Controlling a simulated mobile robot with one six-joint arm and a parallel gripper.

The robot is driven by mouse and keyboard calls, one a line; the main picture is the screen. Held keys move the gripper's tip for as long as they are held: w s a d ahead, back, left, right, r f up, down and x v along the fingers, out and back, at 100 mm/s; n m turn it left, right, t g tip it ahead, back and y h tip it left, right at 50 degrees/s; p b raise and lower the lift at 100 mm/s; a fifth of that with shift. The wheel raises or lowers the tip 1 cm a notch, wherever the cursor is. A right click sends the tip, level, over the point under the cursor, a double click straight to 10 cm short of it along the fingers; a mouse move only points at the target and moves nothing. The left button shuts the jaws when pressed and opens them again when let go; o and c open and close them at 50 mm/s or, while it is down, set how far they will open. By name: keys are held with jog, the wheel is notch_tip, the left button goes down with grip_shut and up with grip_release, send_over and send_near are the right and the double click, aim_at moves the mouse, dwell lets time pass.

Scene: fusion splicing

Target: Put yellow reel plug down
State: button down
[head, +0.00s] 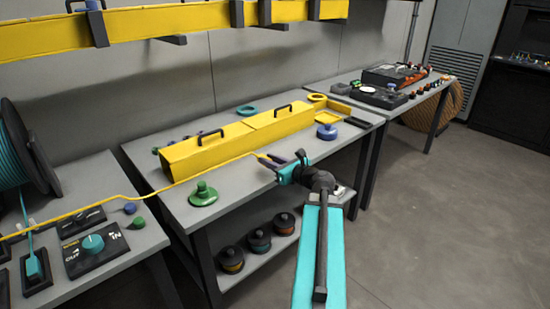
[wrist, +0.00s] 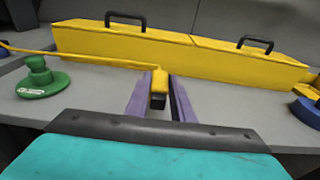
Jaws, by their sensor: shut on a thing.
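The yellow reel plug (wrist: 159,82) is a small yellow block with a dark end, on a yellow cable (head: 130,196) that runs left toward the reel side. My gripper (head: 285,163) is shut on the plug, with its purple fingers (wrist: 158,98) on either side of it in the wrist view. The plug is in front of the long yellow box (wrist: 120,45) and over the grey bench (wrist: 90,95). I cannot tell whether the plug touches the bench top.
A green knobbed disc (head: 203,194) stands on the bench to the left, and a blue one (head: 326,131) to the right. A teal reel (head: 22,160) and an IN/OUT control box (head: 92,247) are at far left. Several small reels (head: 258,240) sit on the lower shelf.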

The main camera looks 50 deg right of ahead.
jog(key=shift+w+d+f, duration=0.1)
jog(key=shift+w+d, duration=0.6)
jog(key=shift+d, duration=0.35)
jog(key=shift+w+d+f, duration=0.15)
jog(key=shift+w+d, duration=0.6)
jog(key=shift+d, duration=0.25)
jog(key=shift+w+d+f, duration=0.1)
jog(key=shift+w+d, duration=0.6)
jog(key=shift+d, duration=0.35)
jog(key=shift+w+d, duration=0.1)
jog(key=shift+d, duration=0.05)
jog(key=shift+w+d, duration=0.2)
jog(key=shift+d, duration=0.1)
jog(key=shift+a+f, duration=0.1)
jog(key=shift+f, duration=1.7)
jog(key=shift+f, duration=0.2)
jog(key=c, duration=1.5)
grip_release()
jog(key=shift+c, duration=0.2)
jog(key=shift+r, duration=0.2)
jog(key=shift+s, duration=0.15)
jog(key=s+r, duration=0.1)
jog(key=s, duration=1)
jog(key=shift+s+a+r, duration=0.3)
jog(key=shift+a+r, duration=0.05)
jog(key=shift+a, duration=0.05)
